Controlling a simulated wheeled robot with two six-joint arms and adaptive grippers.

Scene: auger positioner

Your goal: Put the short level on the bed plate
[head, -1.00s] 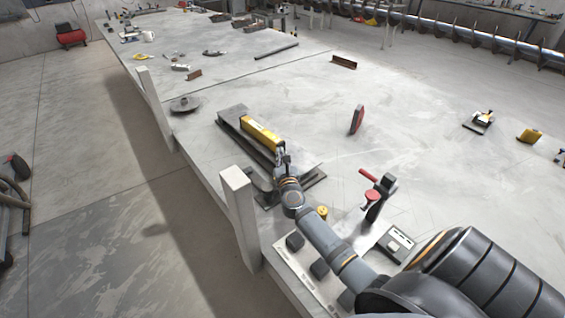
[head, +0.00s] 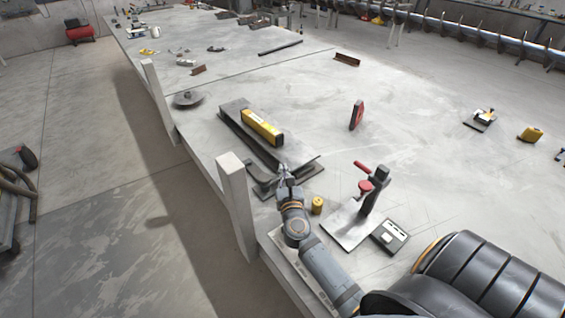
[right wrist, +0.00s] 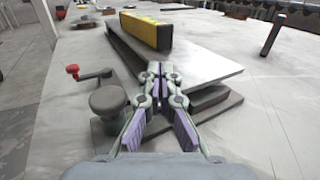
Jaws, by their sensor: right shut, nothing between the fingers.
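The short level is a yellow bar with dark ends (head: 262,127). It lies lengthwise on the grey bed plate (head: 236,106), which is raised on a dark base on the table. In the right wrist view the level (right wrist: 146,33) rests flat on top of the bed plate (right wrist: 208,66), towards its left side. My right gripper (head: 284,171) is at the near end of the bed plate, apart from the level. Its fingers are together and empty, and they also show in the right wrist view (right wrist: 161,72). My left gripper is not in view.
A round knob (right wrist: 108,101) and a red-handled crank (right wrist: 72,70) stand left of my fingers. A red-handled clamp stand (head: 372,190), a small yellow cylinder (head: 318,205) and a grey box (head: 390,236) are to the right. A white post (head: 234,190) rises at the table edge.

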